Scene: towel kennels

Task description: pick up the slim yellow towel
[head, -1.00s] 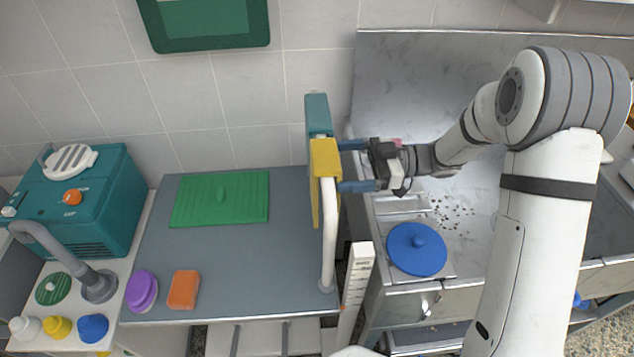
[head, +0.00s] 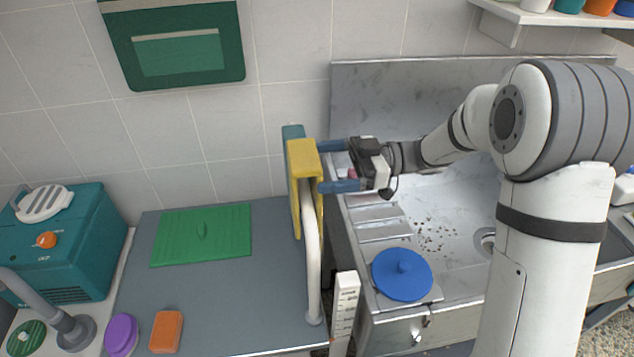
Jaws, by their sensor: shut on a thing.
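The slim yellow towel (head: 302,158) hangs folded at the white rail (head: 312,260), with its lower parts showing on both sides of the rail. My gripper (head: 321,166) reaches in from the right. The fingertips are partly hidden by the towel, so the exact hold is not clear. A teal towel (head: 292,132) is just behind the yellow one, mostly covered by it.
A green board (head: 201,236) lies on the grey counter at left, with an orange block (head: 167,332) and a purple round thing (head: 122,335). At right are a blue lid (head: 402,274) and a metal sink (head: 450,225). The tiled wall is behind.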

